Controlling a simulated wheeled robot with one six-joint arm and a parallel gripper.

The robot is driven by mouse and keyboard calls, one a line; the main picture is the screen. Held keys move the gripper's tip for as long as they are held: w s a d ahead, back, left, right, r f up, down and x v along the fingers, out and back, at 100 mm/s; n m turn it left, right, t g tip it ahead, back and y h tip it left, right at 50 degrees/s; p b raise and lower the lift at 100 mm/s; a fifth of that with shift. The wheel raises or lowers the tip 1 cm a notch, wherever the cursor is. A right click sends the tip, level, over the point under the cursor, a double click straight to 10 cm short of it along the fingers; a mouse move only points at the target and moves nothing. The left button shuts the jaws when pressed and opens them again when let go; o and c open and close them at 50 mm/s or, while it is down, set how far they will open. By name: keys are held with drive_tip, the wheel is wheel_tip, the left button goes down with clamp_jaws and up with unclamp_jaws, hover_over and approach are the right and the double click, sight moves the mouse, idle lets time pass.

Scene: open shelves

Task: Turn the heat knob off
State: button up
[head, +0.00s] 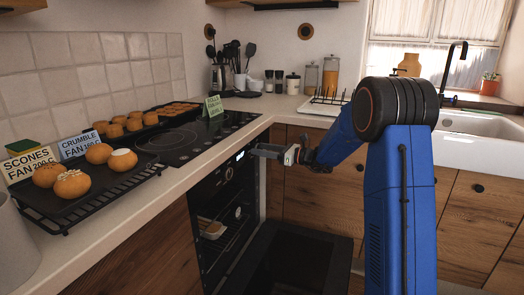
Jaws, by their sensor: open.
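The black oven (205,212) is built in under the counter, with its door (300,262) folded down open. A dark round knob (228,174) sits on its control panel, left of a small lit display (240,155). The knob's marking is too small to read, so I cannot tell its setting. My gripper (262,151) is open, pointing left at the right end of the panel, right of the display. It hides that end of the panel, including any knob there. I cannot tell whether it touches the panel.
A black hob (198,140) lies above the oven. A rack of buns (85,185) with label cards stands on the left counter. Inside the oven is a small pale dish (212,228). The lowered door takes up the floor space in front. A sink (480,140) is at right.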

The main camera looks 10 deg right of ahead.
drive_tip(key=shift+a, duration=0.1)
drive_tip(key=c, duration=1.1)
drive_tip(key=shift+n, duration=0.3)
drive_tip(key=shift+f+n, duration=0.15)
drive_tip(key=shift+n, duration=14.55)
